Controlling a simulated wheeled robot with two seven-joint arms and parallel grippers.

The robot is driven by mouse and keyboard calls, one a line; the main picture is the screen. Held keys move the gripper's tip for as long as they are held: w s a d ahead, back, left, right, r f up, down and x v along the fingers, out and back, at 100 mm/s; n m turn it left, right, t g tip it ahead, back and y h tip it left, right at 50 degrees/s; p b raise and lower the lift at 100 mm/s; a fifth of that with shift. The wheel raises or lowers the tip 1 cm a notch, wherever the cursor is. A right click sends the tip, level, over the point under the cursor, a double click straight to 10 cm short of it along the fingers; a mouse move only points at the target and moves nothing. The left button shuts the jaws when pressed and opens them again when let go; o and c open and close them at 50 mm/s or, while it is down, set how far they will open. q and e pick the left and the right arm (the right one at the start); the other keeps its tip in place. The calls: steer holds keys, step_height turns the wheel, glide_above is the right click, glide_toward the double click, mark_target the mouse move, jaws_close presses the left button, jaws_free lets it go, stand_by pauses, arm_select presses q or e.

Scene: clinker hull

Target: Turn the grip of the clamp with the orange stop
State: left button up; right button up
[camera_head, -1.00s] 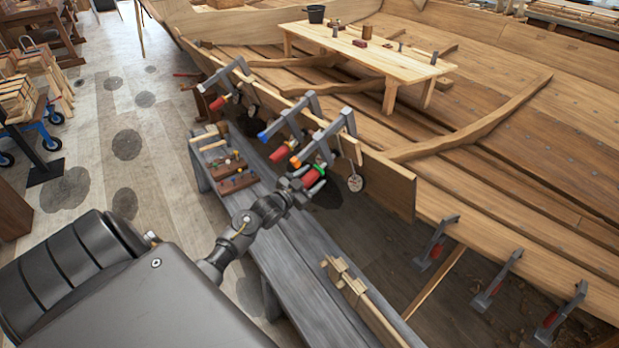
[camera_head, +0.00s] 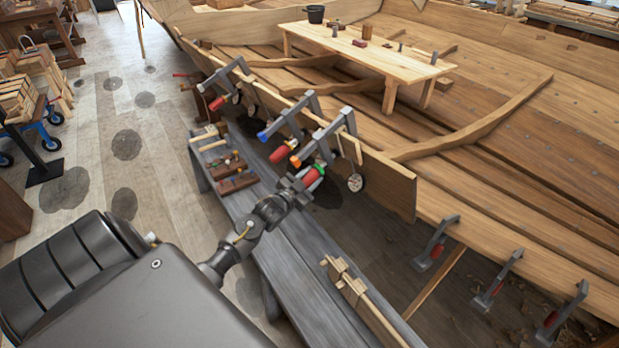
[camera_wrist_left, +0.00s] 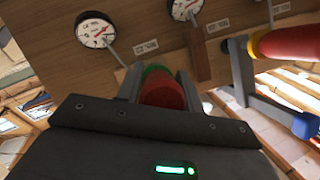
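The clamp with the orange stop (camera_head: 295,162) hangs on the hull's plank edge, the nearest of the three clamps in the upper row. Its grey frame (camera_head: 327,134) reaches over the edge. Its red grip (camera_head: 313,174) points down toward my left gripper (camera_head: 303,187). In the left wrist view the red grip (camera_wrist_left: 163,92) with a green ring (camera_wrist_left: 155,70) lies between the fingers of my left gripper (camera_wrist_left: 160,86). The fingers sit close against both sides, and the gripper appears shut on it. The orange stop is not seen in the wrist view. My right gripper is not in view.
The neighbouring clamp has a blue stop (camera_head: 263,135); its red grip (camera_wrist_left: 292,42) is close at right in the wrist view. Round dials (camera_wrist_left: 94,30) hang on the plank. A grey bench (camera_head: 290,262) with tools stands below my arm.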

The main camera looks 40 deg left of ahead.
arm_select(q)
steer(key=o, duration=0.4)
steer(key=shift+c, duration=0.2)
steer(key=shift+s+f, duration=0.1)
steer(key=shift+s, duration=0.3)
steer(key=s+b, duration=0.2)
steer(key=s, duration=0.8)
